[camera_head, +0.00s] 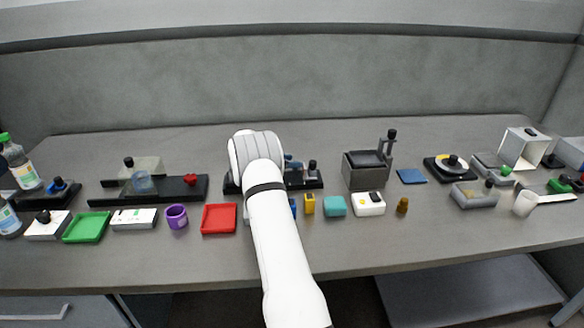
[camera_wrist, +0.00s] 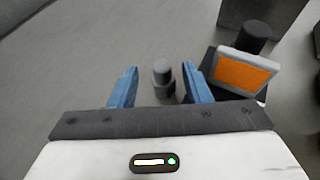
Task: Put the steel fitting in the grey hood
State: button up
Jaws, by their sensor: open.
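A small grey steel fitting (camera_wrist: 163,76), a short cylinder with a narrower top, stands on the grey surface in the wrist view. My gripper (camera_wrist: 160,72) is open, with its two blue fingers on either side of the fitting and a gap showing on each side. How far the tips are above or beyond it I cannot tell. In the head view my white arm hides the fitting. An open-fronted pale grey box (camera_head: 519,148) at the far right looks like the hood; its inside looks empty.
Beside the right finger is a device with an orange panel (camera_wrist: 245,70) and black knob. Right of the arm stand a yellow block (camera_head: 309,204), a teal block (camera_head: 335,206) and a dark grey box (camera_head: 362,174) with an upright handle. A red tray (camera_head: 219,219) lies left.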

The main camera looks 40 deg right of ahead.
jog(key=shift+d, duration=0.1)
jog(key=shift+c, duration=0.2)
grip_shut()
dwell(0.4)
